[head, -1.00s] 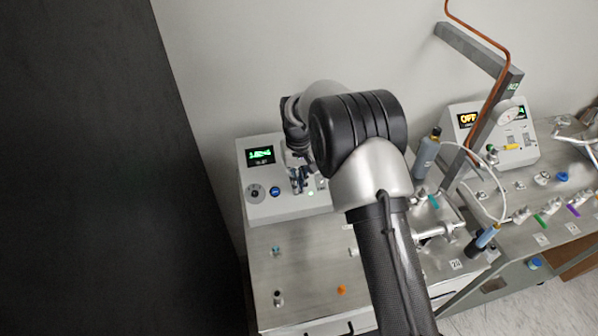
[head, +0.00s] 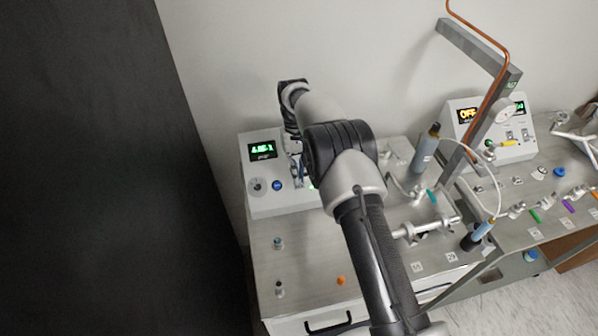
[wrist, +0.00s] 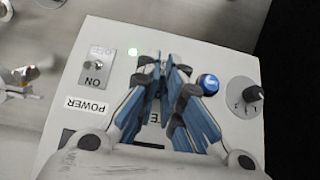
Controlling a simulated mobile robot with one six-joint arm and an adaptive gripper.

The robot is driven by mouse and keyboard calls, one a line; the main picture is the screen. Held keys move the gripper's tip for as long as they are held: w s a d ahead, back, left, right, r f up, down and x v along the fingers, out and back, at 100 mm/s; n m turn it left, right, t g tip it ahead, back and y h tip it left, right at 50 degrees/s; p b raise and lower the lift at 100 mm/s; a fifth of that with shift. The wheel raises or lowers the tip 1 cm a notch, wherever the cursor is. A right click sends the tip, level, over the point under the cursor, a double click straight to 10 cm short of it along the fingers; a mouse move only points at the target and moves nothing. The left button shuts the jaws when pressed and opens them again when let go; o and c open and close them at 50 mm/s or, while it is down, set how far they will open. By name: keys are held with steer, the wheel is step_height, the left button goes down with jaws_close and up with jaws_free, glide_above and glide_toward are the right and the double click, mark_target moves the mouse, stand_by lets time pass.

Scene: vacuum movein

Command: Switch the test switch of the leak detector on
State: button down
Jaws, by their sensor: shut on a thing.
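The leak detector (head: 285,200) is a pale box with a lit green display (head: 262,151), at the back left of the bench in the head view. The wrist view shows its panel (wrist: 228,65) close up. There my gripper (wrist: 165,70) is shut between the green lamp (wrist: 133,53) and the blue button (wrist: 209,83), over a label mostly hidden by the fingers. The test switch is hidden between the fingertips, so its position cannot be seen. In the head view my gripper (head: 298,178) is partly covered by my arm.
A power switch (wrist: 98,68) marked ON and OFF sits left of the fingers, and a black knob (wrist: 254,93) sits to the right. A blue-grey cylinder (head: 425,150) and a metal post (head: 492,95) with a copper tube stand on the right. A dark panel (head: 90,170) fills the left.

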steer(key=c, duration=1.7)
jaws_free()
steer(key=v, duration=0.7)
steer(key=shift+r, duration=0.25)
